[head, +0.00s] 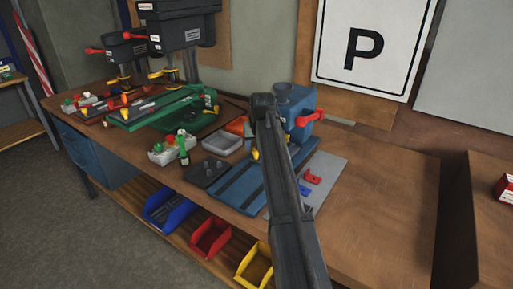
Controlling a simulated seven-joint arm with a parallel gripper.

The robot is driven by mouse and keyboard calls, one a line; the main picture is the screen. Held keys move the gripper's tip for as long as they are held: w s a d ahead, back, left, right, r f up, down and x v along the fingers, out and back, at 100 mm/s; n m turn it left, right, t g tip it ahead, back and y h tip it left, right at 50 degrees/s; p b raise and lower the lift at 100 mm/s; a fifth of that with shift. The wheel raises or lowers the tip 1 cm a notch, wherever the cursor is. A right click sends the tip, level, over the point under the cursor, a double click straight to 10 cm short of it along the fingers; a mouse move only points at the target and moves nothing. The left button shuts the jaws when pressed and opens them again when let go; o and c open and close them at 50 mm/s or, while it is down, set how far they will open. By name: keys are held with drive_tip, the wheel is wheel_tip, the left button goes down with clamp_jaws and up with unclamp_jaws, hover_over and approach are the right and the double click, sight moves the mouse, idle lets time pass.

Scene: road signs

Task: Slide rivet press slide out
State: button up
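The blue rivet press (298,104) stands on the wooden bench, right of the middle in the head view, with a red lever (311,118) on its right side. A long blue slide base (235,189) with dark grooves runs from under the press towards the bench's front edge. My dark arm crosses in front of the press and hides much of its middle and part of the base. I cannot tell how far the slide is out. My gripper does not show; the arm hides the place beyond its far end.
A grey plate (327,171) with small red and blue parts lies right of the base. A dark peg block (208,171) and a grey tray (220,143) lie left. Blue, red and yellow bins (210,237) sit below. The bench's right part is clear. Drill presses (177,32) stand behind left.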

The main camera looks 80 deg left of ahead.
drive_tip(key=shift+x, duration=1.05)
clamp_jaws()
